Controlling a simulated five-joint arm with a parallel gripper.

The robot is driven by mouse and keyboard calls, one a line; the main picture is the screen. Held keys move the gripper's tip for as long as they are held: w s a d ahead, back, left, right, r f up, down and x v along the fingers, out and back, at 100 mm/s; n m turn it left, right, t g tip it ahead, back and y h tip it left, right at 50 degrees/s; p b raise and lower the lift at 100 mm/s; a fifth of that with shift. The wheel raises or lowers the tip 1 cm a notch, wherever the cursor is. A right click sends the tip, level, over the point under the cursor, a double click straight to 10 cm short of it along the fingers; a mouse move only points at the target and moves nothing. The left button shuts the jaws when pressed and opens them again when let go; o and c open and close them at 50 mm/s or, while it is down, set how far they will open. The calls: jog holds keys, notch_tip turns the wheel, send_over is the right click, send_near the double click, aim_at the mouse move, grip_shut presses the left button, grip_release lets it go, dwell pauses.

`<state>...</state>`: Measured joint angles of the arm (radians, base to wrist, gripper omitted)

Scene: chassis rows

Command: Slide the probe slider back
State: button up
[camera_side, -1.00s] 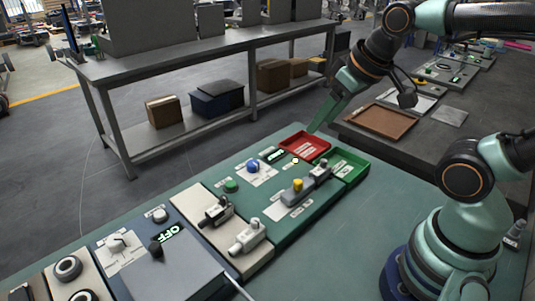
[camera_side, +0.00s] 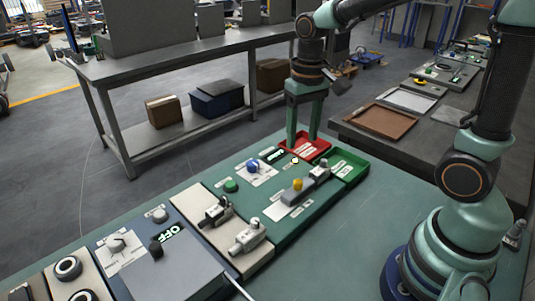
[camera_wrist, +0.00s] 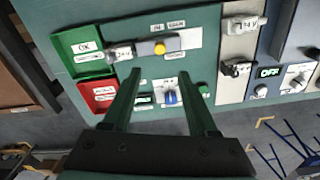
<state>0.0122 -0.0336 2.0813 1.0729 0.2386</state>
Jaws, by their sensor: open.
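A grey slider unit with a yellow knob (camera_side: 298,184) sits on the green chassis panel in the side view. A grey block (camera_side: 319,170) stands at its right end, near the trays. The wrist view shows the yellow knob (camera_wrist: 160,48) and the grey block (camera_wrist: 122,53) ahead of the fingers. The labels are too small to confirm which part is the probe slider. My gripper (camera_side: 303,144) is open and empty, fingers down, at the far edge of the panel by the red tray. In the wrist view my gripper (camera_wrist: 165,82) has a blue knob (camera_wrist: 171,97) between its fingers.
A red tray (camera_side: 322,141) and a green tray (camera_side: 350,165) adjoin the panel's right end. A green button (camera_side: 231,186) and two toggle-like connectors (camera_side: 216,211) lie to the left. A blue panel with a grey box (camera_side: 175,272) is at the front left.

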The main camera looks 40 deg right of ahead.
aim_at(298, 181)
notch_tip(298, 181, down, 13)
jog(key=shift+w+r, duration=0.1)
jog(key=shift+r, duration=0.1)
dwell(0.4)
grip_shut()
dwell(1.3)
